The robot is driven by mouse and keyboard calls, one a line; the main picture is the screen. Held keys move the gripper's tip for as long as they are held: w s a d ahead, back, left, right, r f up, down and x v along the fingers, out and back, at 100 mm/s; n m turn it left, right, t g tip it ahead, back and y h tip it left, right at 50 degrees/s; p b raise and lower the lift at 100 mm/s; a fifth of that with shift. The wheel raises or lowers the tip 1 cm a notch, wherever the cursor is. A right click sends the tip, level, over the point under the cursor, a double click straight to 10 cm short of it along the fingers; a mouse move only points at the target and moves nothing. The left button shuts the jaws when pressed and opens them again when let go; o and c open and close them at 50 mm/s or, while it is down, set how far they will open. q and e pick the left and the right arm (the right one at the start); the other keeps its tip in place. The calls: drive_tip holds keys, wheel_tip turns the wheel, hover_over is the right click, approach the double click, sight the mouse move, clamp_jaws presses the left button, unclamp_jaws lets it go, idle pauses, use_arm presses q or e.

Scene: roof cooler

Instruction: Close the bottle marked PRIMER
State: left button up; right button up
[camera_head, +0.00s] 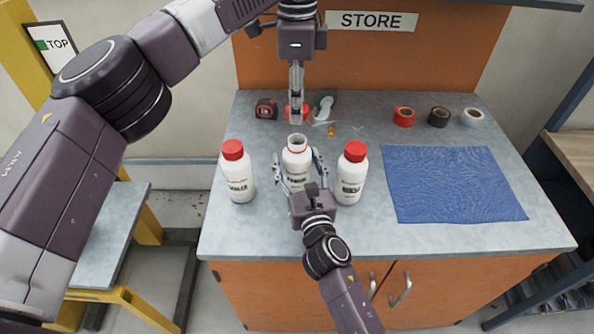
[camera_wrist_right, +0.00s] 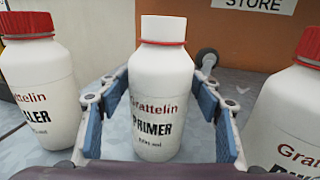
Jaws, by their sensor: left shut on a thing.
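The white PRIMER bottle (camera_head: 297,167) stands upright on the bench between two capped bottles. Its neck is bare, with a thin red ring below it, as the right wrist view shows (camera_wrist_right: 160,90). My right gripper (camera_head: 299,170) is open around the bottle's body, one finger on each side; its blue pads (camera_wrist_right: 160,125) appear apart from the bottle. My left gripper (camera_head: 296,112) points down just behind the bottle's neck in the head view. It is shut on a red cap (camera_head: 303,113), partly hidden by the fingers.
Red-capped bottles stand left (camera_head: 238,175) and right (camera_head: 351,178) of the PRIMER bottle, close to my right gripper. A tape measure (camera_head: 266,109) and a grey-white item (camera_head: 324,107) lie behind. Red (camera_head: 404,116), black (camera_head: 439,117) and white (camera_head: 472,117) rolls and a blue cloth (camera_head: 450,185) lie right.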

drive_tip(key=c, duration=1.4)
use_arm(q)
drive_tip(key=shift+f, duration=2.5)
drive_tip(key=shift+f, duration=0.9)
drive_tip(key=shift+f, duration=0.55)
use_arm(e)
clamp_jaws()
